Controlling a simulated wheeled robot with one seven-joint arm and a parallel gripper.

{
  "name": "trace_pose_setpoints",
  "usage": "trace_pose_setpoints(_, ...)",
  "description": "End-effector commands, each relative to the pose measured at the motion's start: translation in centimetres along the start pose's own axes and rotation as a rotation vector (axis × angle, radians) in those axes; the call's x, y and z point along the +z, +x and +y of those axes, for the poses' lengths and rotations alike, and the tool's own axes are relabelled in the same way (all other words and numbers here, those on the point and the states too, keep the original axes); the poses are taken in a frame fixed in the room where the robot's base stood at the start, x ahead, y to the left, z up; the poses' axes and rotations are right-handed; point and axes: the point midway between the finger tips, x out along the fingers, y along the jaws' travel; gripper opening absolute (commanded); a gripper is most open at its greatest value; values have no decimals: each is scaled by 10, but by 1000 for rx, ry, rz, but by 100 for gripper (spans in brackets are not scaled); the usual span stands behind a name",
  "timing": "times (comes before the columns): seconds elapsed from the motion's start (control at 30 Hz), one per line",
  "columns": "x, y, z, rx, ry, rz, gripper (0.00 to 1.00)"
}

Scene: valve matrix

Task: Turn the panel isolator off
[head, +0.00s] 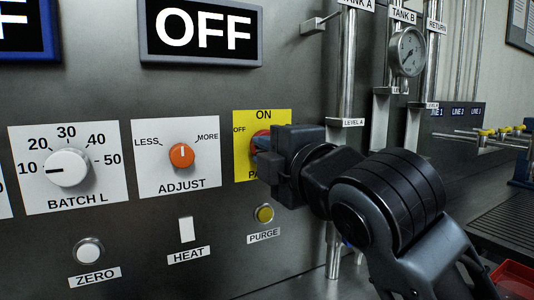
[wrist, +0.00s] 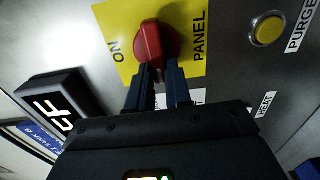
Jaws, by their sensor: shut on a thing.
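The panel isolator is a red rotary knob (head: 260,137) on a yellow plate (head: 277,118) marked ON at the top, OFF at the left and PANEL below. My gripper (head: 264,157) reaches it from the right and hides most of the knob and the plate's lower right. In the wrist view the red knob (wrist: 155,42) stands on the yellow plate (wrist: 115,20), which appears turned sideways. My gripper's two dark fingers (wrist: 157,76) are shut on the knob's protruding handle. The OFF mark is hidden in the wrist view, and I cannot tell exactly where the handle points.
An orange ADJUST knob (head: 182,155) and a white BATCH L dial (head: 67,168) are to the left. The yellow PURGE button (head: 264,213) and the HEAT switch (head: 186,229) sit below. A display (head: 201,32) reads OFF. Vertical pipes with a gauge (head: 408,50) stand right.

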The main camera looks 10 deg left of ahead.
Motion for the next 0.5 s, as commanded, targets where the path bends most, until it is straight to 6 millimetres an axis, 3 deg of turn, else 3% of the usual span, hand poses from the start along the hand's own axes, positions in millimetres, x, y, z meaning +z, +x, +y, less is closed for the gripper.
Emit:
trace_pose_setpoints(0.27,-1,0,-2,-3,-2,2,0)
trace_pose_setpoints(0.3,-1,0,-2,-3,-1,2,22)
trace_pose_setpoints(0.5,-1,0,-1,-2,-1,1,41)
